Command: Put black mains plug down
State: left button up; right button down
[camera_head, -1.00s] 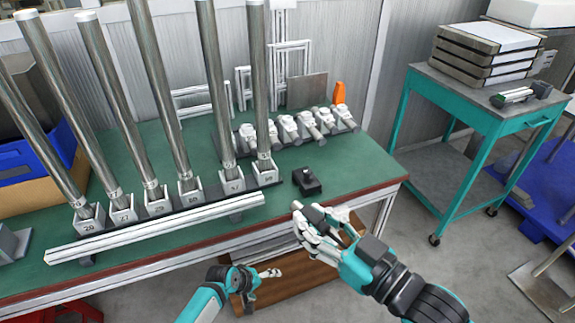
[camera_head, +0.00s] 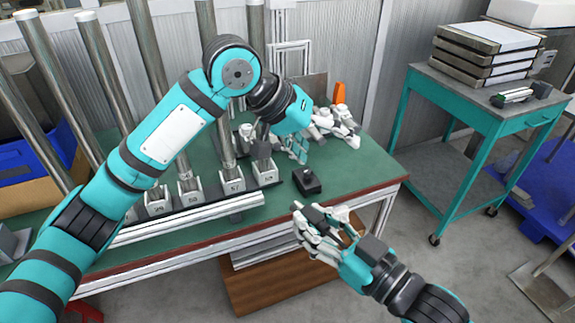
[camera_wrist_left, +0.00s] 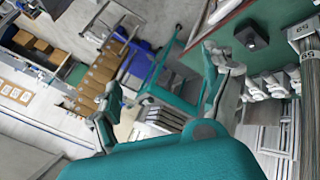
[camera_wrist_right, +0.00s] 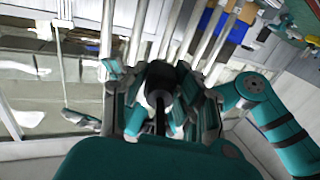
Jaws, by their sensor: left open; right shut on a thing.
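My right gripper (camera_head: 318,228) is shut on the black mains plug (camera_wrist_right: 159,84). In the right wrist view the plug shows as a dark body between the fingers, with a black cord toward the palm. The fingers hide much of it. This gripper is in front of the green bench's (camera_head: 352,166) front edge, in the air. My left gripper (camera_head: 298,148) is open and empty, above the bench's right part, behind a small black box with a knob (camera_head: 307,182). Its spread fingers show in the left wrist view (camera_wrist_left: 165,78).
Steel tubes (camera_head: 108,95) stand in numbered grey holders along the bench, behind a pale rail (camera_head: 190,218). Several white-and-grey fittings (camera_head: 335,125) lie at the back. A teal trolley (camera_head: 470,92) stands at right. Bare bench top lies right of the black box.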

pick_arm(q)
jog(key=s+a+r+m+y, duration=0.2)
jog(key=s+a+r+m, duration=0.15)
jog(key=s, duration=0.35)
pick_arm(e)
jog(key=shift+s, duration=0.1)
pick_arm(q)
jog(key=m+y, duration=0.2)
send_near(310, 211)
jog(key=shift+t, duration=0.3)
jog(key=x, duration=0.9)
jog(key=shift+s+d+f, duration=0.1)
jog(key=shift+s+f, duration=0.05)
jog(key=shift+y, duration=0.3)
jog(key=c, duration=1.1)
jog(key=shift+c, duration=0.7)
pick_arm(e)
jog(key=c, duration=1)
grip_release()
jog(key=shift+o, duration=0.2)
